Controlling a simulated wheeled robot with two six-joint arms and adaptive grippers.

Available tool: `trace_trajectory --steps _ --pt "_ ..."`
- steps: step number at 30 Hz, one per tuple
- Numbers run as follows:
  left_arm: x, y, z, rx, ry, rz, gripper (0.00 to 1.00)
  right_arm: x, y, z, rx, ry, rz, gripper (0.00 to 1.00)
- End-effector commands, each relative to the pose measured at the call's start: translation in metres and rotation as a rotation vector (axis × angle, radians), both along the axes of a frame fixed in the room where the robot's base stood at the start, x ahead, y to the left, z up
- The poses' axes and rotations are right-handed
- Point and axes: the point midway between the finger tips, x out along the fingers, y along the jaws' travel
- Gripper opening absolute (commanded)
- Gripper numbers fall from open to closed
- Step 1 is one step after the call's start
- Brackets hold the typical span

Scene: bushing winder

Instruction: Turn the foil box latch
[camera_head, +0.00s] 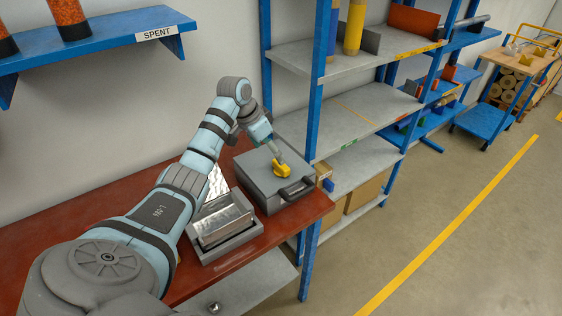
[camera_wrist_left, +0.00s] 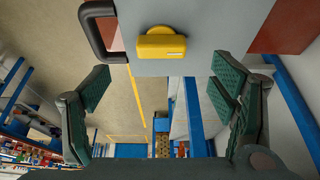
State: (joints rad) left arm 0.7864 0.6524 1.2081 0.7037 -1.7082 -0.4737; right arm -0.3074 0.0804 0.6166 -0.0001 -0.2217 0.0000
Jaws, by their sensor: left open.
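The grey foil box (camera_head: 262,188) stands near the right end of the red-brown bench in the head view. My left gripper (camera_head: 274,150) is just above and behind the latch. In the left wrist view, the latch (camera_wrist_left: 162,44) lies lengthwise across the picture on the grey box face (camera_wrist_left: 205,22), with the handle (camera_wrist_left: 97,32) to its left. The left gripper (camera_wrist_left: 161,86) is open, its green-padded fingers wide apart and not touching the latch. My right gripper is not in view.
An open grey tray (camera_head: 228,243) with shiny foil is left of the box on the bench (camera_head: 40,246). Blue-post shelving (camera_head: 316,80) rises close at the right. A blue shelf marked SPENT (camera_head: 100,38) hangs at upper left.

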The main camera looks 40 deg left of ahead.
Motion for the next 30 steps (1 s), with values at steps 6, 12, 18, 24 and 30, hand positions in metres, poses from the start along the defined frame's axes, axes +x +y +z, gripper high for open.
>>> trace_trajectory --steps 6,12,18,24,30 --pt "0.022 -0.008 -0.053 -0.002 0.001 0.0 0.78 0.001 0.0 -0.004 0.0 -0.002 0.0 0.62" --pt "0.03 -0.01 -0.071 0.001 0.0 -0.002 0.78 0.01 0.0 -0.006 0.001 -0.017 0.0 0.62" --pt "0.03 -0.01 -0.072 0.002 -0.002 -0.002 0.78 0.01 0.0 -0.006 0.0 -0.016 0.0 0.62" --pt "0.03 -0.01 -0.071 0.002 -0.002 -0.002 0.53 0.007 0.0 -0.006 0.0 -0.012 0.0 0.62" --pt "0.031 -0.011 -0.071 0.001 -0.001 -0.004 0.3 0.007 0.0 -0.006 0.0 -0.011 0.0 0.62"
